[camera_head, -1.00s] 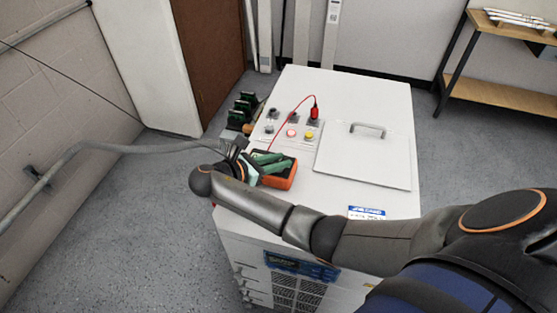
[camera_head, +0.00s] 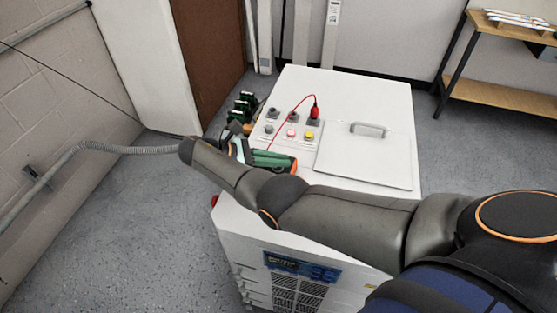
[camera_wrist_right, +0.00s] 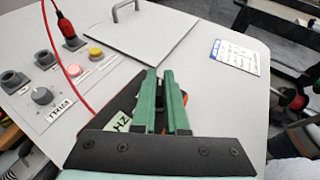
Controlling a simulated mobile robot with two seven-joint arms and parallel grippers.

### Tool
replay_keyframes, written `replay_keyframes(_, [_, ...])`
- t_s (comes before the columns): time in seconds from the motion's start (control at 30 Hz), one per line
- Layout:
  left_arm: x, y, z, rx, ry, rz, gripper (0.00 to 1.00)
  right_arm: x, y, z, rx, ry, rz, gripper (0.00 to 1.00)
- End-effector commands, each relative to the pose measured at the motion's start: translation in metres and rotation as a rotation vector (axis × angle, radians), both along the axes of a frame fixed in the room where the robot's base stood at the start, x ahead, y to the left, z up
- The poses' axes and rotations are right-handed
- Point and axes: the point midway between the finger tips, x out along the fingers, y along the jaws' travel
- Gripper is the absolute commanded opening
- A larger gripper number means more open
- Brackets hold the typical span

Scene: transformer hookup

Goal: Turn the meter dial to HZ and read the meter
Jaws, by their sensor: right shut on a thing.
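The meter (camera_head: 294,168) is an orange-edged, dark-faced box on the white cabinet's top, mostly hidden behind my right arm and gripper in the head view. In the right wrist view, part of the meter face (camera_wrist_right: 98,121) shows left of the fingers, with a pale HZ label (camera_wrist_right: 121,121) beside them. My right gripper (camera_head: 268,158) has green fingers, close together over the meter; they also show in the wrist view (camera_wrist_right: 161,98). They are shut on the dial, which is mostly hidden between them. No meter reading is visible. My left gripper is out of view.
The white cabinet (camera_head: 345,87) carries a control panel with knobs and buttons (camera_head: 291,133), a red plug with a red lead (camera_head: 315,112), and a lid with a handle (camera_head: 368,130). Green-and-black items (camera_head: 241,105) stand beyond its left edge. A grey pipe (camera_head: 110,150) runs along the left.

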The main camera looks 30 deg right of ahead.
Motion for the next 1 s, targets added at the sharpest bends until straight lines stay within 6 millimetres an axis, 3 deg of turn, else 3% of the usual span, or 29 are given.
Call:
replay_keyframes(0.63, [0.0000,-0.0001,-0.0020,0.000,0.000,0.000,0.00,-0.0032,0.0025,-0.0082,0.015,0.012,-0.019,0.00])
replay_keyframes(0.67, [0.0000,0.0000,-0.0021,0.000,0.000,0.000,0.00,-0.0032,0.0025,-0.0082,0.015,0.012,-0.019,0.12])
replay_keyframes(0.7, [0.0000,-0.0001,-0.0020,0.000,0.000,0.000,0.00,-0.0031,0.0025,-0.0083,0.015,0.012,-0.019,0.17])
replay_keyframes(0.9, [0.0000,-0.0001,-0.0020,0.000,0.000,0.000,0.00,-0.0029,0.0026,-0.0082,0.016,0.011,-0.018,0.39])
replay_keyframes(1.0, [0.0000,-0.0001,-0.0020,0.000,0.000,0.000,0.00,-0.0023,0.0022,-0.0070,0.014,0.009,-0.019,0.41])
